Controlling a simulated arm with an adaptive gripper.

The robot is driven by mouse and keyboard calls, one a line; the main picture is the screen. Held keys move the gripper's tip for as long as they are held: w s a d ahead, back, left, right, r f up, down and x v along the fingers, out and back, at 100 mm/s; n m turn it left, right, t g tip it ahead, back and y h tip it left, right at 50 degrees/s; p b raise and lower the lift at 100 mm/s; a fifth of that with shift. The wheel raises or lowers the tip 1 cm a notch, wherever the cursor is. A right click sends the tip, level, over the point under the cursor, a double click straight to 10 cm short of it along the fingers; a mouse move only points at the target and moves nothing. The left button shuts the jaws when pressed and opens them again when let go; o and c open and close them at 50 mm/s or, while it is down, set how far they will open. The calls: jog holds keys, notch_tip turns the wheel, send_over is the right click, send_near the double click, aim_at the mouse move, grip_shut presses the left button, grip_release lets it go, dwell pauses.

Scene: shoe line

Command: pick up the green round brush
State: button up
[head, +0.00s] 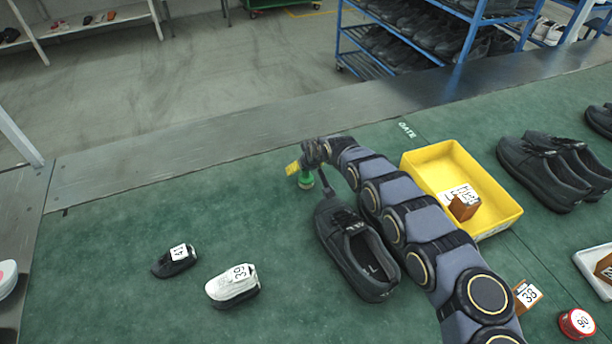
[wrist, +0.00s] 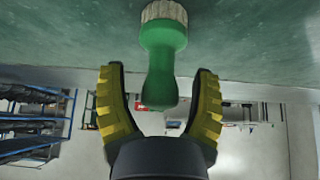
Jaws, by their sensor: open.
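The green round brush (head: 306,181) stands on the green work surface, just below my gripper in the head view. In the wrist view, the brush (wrist: 163,62) shows a green handle and a pale bristle end against the green surface. My gripper (head: 296,167) has yellow fingers and is above the brush, partly hiding it. In the wrist view my gripper (wrist: 160,92) is open, with one finger on each side of the handle end. Gaps show between the handle and both fingers, and the gripper holds nothing.
A black shoe (head: 358,258) lies close beside my arm. A yellow bin (head: 438,158) with a brown block stands to the right. Small black (head: 173,262) and white (head: 232,287) tagged items lie at left. The surface left of the brush is clear.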

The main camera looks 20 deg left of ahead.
grip_shut()
jog(key=shift+r, duration=0.1)
